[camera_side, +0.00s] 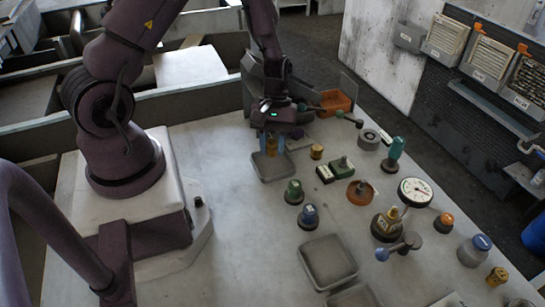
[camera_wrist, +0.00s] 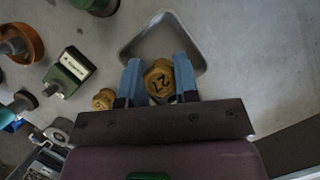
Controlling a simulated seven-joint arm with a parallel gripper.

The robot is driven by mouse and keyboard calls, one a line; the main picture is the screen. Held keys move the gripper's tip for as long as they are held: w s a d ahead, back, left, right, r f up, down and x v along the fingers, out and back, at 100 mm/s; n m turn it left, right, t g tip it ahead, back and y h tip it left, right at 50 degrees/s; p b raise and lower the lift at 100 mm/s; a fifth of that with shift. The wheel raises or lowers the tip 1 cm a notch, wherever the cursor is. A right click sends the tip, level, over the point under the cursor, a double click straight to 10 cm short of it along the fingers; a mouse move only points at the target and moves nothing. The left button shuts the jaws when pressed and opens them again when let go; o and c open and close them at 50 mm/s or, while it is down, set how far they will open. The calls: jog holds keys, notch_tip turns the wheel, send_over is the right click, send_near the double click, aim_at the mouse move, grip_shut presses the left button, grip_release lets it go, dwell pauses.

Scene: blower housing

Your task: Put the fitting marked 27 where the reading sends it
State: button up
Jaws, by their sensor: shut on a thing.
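A brass hex fitting marked 27 (camera_wrist: 158,82) is between the blue fingers of my gripper (camera_wrist: 159,84) in the wrist view. My gripper (camera_side: 271,142) is shut on it, and the marked face shows. A shallow grey tray (camera_side: 273,177) lies just below the fingers in the side view; its rim (camera_wrist: 163,14) spreads behind the fitting in the wrist view. I cannot tell the gap between fitting and tray. A round white dial gauge (camera_side: 415,192) stands at the right; its reading is too small to make out. Two more grey trays (camera_side: 345,278) (camera_side: 374,287) lie at the front.
Another brass fitting (camera_side: 316,151) stands close right of my gripper, also in the wrist view (camera_wrist: 104,98). A green block (camera_side: 325,174), an orange dish (camera_side: 360,193), green and blue knobs (camera_side: 308,216) and an orange bin (camera_side: 335,101) stand around. The table's left middle is bare.

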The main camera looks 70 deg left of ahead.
jog(key=shift+f, duration=1.9)
jog(key=shift+f, duration=0.15)
jog(key=o, duration=0.7)
jog(key=v, duration=1.2)
notch_tip(320, 180, up, 14)
jog(key=m+t+y, duration=0.3)
jog(key=m, duration=0.2)
send_over(272, 156)
jog(key=d, duration=0.1)
jog(key=s+d+r+m+t, duration=0.1)
jog(key=s+r+m, duration=0.1)
jog(key=s+r, duration=0.1)
jog(key=s+d+r+m+t, duration=0.2)
jog(key=s+r, duration=0.1)
jog(key=s+d+r+m+t+y, duration=0.1)
jog(key=s+d+r+m, duration=0.1)
jog(key=r+m, duration=0.1)
jog(key=shift+s+d+t, duration=0.2)
jog(key=shift+s+t, duration=0.2)
